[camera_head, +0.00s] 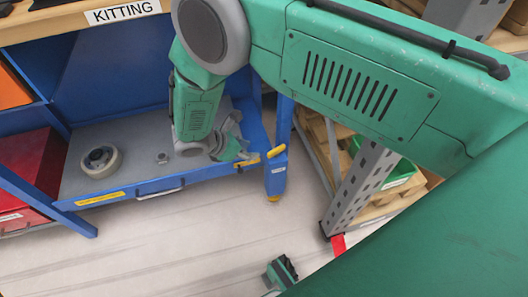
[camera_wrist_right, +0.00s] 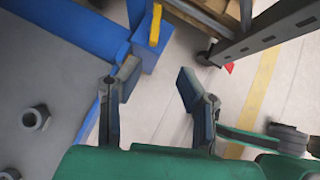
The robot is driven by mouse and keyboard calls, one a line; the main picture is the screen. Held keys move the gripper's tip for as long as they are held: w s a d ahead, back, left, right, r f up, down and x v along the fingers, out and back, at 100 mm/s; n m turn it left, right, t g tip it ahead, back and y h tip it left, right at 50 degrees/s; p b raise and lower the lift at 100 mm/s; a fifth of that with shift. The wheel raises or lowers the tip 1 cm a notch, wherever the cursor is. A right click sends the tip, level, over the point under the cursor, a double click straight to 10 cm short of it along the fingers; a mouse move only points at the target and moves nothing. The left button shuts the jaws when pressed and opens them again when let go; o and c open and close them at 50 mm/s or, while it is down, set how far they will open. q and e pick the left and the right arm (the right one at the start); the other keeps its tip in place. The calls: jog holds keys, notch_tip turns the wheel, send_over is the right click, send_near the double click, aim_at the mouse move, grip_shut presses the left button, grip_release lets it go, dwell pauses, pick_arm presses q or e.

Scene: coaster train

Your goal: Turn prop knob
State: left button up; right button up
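A yellow knob-like handle (camera_head: 276,152) sits on top of the blue post (camera_head: 276,176) at the right front corner of the blue kitting station. I take it to be the prop knob. It also shows as a yellow bar at the top of the right wrist view (camera_wrist_right: 155,25). My right gripper (camera_head: 240,150) is just left of the handle in the head view. In the right wrist view its two fingers (camera_wrist_right: 158,85) are spread apart with nothing between them, and the handle lies beyond them, apart from the fingertips.
The station's grey tray (camera_head: 125,133) holds a pale roll (camera_head: 100,158) and a metal nut (camera_head: 162,158). A red bin (camera_head: 40,170) stands left. A perforated shelf upright (camera_head: 358,187) and a green crate (camera_head: 395,178) stand right of the post.

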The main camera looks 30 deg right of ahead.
aim_at(273, 151)
jog(key=b+x, duration=0.1)
jog(key=x, duration=0.3)
jog(key=b+x, duration=0.2)
jog(key=x, duration=0.2)
jog(key=w+b+x, duration=0.1)
jog(key=x, duration=0.3)
jog(key=shift+d+r, duration=0.2)
jog(key=shift+r, duration=0.05)
jog(key=shift+d+f+b, duration=0.35)
jog(key=shift+d+f, duration=0.05)
jog(key=shift+f, duration=0.05)
jog(key=shift+d, duration=0.1)
grip_shut()
